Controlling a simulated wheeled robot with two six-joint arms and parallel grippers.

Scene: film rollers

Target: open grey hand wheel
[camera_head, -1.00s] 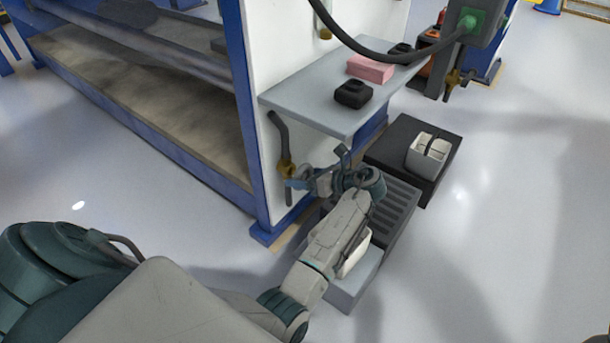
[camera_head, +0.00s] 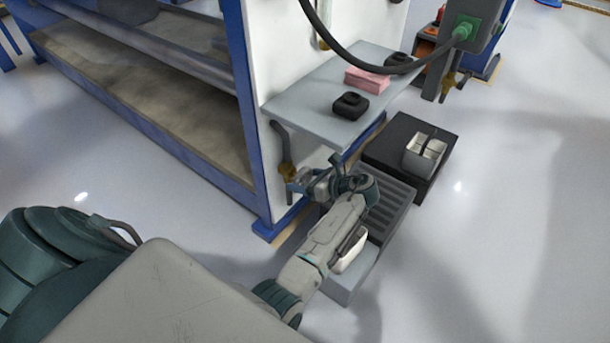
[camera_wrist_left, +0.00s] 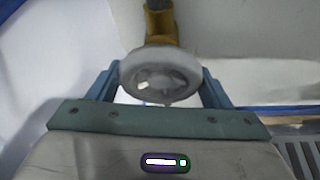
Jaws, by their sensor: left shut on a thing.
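The grey hand wheel (camera_wrist_left: 160,75) is a round disc on a brass valve (camera_wrist_left: 161,25). It sits between the two blue fingers of my left gripper (camera_wrist_left: 158,82) in the left wrist view, and the gripper is shut on it. In the head view, my left gripper (camera_head: 297,187) is at the brass valve (camera_head: 287,170) on the pipe, beside the white end panel; the wheel itself is mostly hidden there by the gripper. My right gripper is not in view.
A grey shelf (camera_head: 312,122) juts out above my left gripper, with a black item (camera_head: 350,105) and a pink block (camera_head: 367,79) on it. A ribbed grey step (camera_head: 387,211) and a dark box (camera_head: 390,150) stand below and right. Open floor lies further right.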

